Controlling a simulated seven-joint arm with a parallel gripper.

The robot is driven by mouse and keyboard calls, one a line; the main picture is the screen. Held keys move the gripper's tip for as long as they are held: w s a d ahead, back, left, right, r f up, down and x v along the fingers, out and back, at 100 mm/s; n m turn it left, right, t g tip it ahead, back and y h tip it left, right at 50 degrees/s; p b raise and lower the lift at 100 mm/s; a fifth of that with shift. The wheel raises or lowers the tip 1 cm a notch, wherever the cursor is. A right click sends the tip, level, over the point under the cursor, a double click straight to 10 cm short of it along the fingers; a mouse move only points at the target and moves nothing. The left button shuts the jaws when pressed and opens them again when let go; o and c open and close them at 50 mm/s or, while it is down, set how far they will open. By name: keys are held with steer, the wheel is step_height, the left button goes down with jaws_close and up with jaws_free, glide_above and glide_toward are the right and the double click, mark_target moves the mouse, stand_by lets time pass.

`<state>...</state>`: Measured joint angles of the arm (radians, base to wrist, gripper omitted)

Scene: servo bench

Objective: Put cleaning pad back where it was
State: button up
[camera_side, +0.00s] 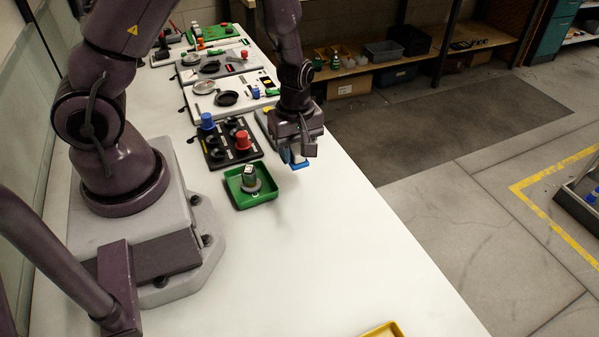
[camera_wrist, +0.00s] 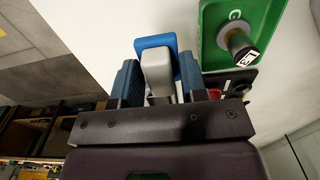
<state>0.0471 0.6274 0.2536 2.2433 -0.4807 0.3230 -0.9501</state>
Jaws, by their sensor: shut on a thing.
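My gripper (camera_side: 300,152) is over the white bench near its right edge, to the right of the green tray. It is shut on the cleaning pad, a blue base (camera_side: 300,165) with a pale grey grip. In the wrist view the two blue-grey fingers of my gripper (camera_wrist: 159,68) stand on either side of the pale grip, and the blue base of the cleaning pad (camera_wrist: 155,42) shows beyond the fingertips. The side view does not clearly show whether the pad touches the bench.
A green tray (camera_side: 242,201) holds a round base with a dark, white-topped piece. Behind it is a black board (camera_side: 222,157) with blue and red knobs, then more boards. A yellow tray (camera_side: 383,330) sits at the front edge of view. The bench between them is clear.

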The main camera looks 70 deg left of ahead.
steer(key=shift+f, duration=3)
steer(key=shift+f, duration=0.1)
steer(key=o, duration=0.9)
step_height(320, 180, up, 12)
steer(key=shift+r, duration=0.1)
step_height(320, 180, up, 6)
steer(key=d+m+t, duration=0.1)
steer(key=d+m, duration=0.1)
steer(key=m, duration=0.1)
step_height(320, 180, up, 12)
steer(key=m+t+h, duration=0.1)
steer(key=m+t, duration=0.2)
steer(key=m, duration=0.6)
glide_above(296, 182)
steer(key=s+d, duration=0.5)
steer(key=s+r+m+t+y, duration=0.1)
steer(key=s+r+m, duration=0.3)
steer(key=s+m, duration=0.1)
steer(key=shift+s+d+m+t, duration=0.2)
steer(key=shift+d+m+t, duration=0.1)
steer(key=shift+m, duration=0.2)
